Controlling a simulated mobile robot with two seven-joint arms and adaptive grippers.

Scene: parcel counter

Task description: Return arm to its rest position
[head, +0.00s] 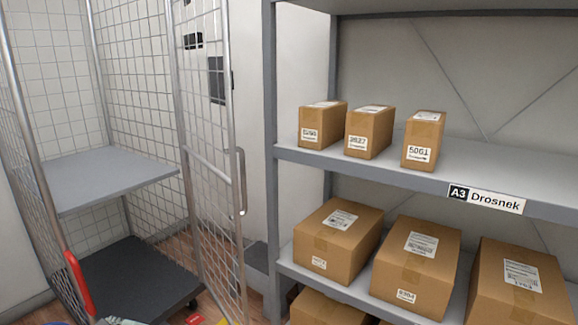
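Neither of my arms nor grippers shows in the head view. Small parcels stand in a row on the upper shelf (390,176): a left one (313,127) with a partly readable label, a middle one (368,133) and a right one (424,141) labelled 5061. A shelf label (486,199) reads "A3 Drosnek".
A wire roll cage (30,130) stands at left, with an empty grey shelf (105,178), dark base (130,275) and its mesh door (208,170) swung toward the rack. A red handle (77,270) is at its front. Larger boxes (415,265) fill the lower rack shelf.

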